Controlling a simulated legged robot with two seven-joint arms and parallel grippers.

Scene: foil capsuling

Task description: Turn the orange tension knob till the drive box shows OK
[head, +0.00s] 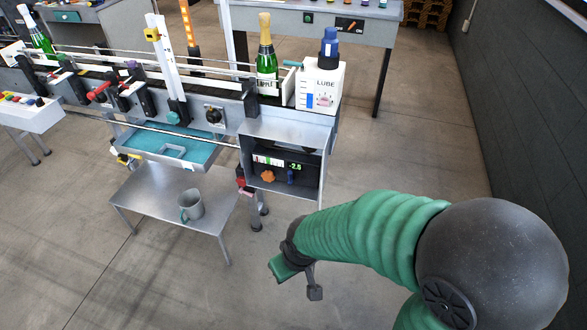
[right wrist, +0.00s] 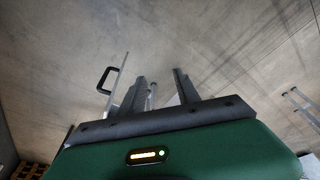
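The orange tension knob (head: 267,176) sits on the front of the dark drive box (head: 270,189), inside an open metal housing under the conveyor. Above it are a coloured gauge strip (head: 268,161) and a small green readout (head: 295,167) that seems to read -2.5; I see no OK there. My right gripper (head: 298,284) is below and in front of the housing, apart from the knob. In the right wrist view its two fingers (right wrist: 160,85) stand apart with nothing held between them. My left gripper is not in view.
A blue knob or lever (head: 290,177) is beside the orange knob. A low metal table (head: 160,190) with a grey jug (head: 191,205) stands left of the housing. A LUBE container (head: 320,88) and a green bottle (head: 266,60) stand above. The floor at right is clear.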

